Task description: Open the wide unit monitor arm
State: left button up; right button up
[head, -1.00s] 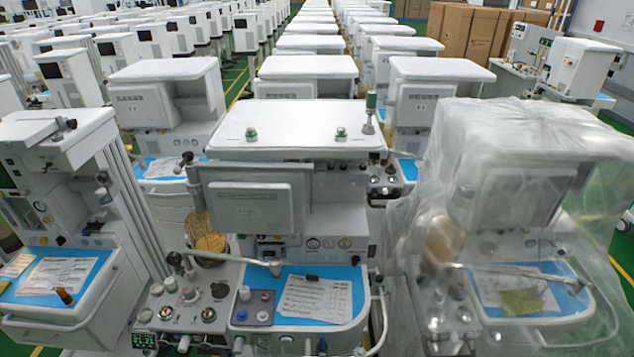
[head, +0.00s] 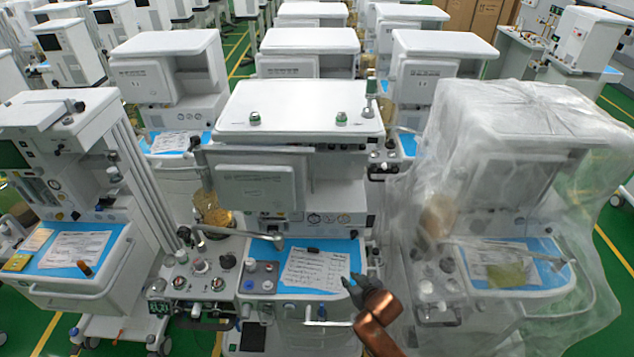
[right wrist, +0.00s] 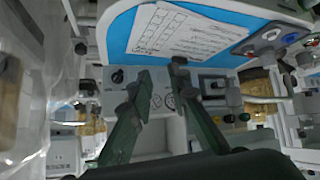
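The wide unit (head: 300,108) stands in the middle of the head view with a white top. Its monitor panel (head: 256,188) hangs flat in front of the body, below a grey bar (head: 255,150) that looks like the monitor arm. My right gripper (head: 353,282) reaches in from the lower right, over the front right of the blue worktop (head: 300,252), below the panel and apart from it. In the right wrist view its two dark green fingers (right wrist: 160,75) are spread, with nothing visibly held between them. My left gripper does not show.
A paper sheet (head: 315,270) lies on the worktop. A thin jointed tube arm (head: 235,234) crosses above the worktop's left side. A plastic-wrapped unit (head: 500,170) stands close on the right, another cart (head: 70,190) on the left. More carts stand behind.

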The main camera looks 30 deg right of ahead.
jog(key=w+d+r+t+y, duration=0.1)
jog(key=w+r+t, duration=0.2)
jog(key=w+r, duration=0.5)
jog(key=w+r+t, duration=0.3)
jog(key=w+r, duration=0.1)
jog(key=r, duration=0.8)
jog(key=w+d+r+t+y, duration=0.1)
jog(key=w+r+t, duration=0.2)
jog(key=w+r, duration=0.5)
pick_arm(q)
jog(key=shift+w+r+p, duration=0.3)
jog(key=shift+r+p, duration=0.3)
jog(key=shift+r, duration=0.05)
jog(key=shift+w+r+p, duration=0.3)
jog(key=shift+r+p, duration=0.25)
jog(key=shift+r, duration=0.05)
pick_arm(e)
jog(key=shift+n, duration=0.3)
jog(key=shift+w+a+r, duration=0.1)
jog(key=shift+w+r, duration=0.2)
jog(key=shift+w, duration=0.5)
jog(key=shift+w+a+r, duration=0.1)
jog(key=shift+w+r, duration=0.15)
jog(key=shift+w, duration=0.6)
jog(key=shift+w+a+r, duration=0.1)
jog(key=shift+w+r, duration=0.2)
jog(key=shift+w, duration=0.5)
jog(key=shift+c, duration=0.4)
grip_shut()
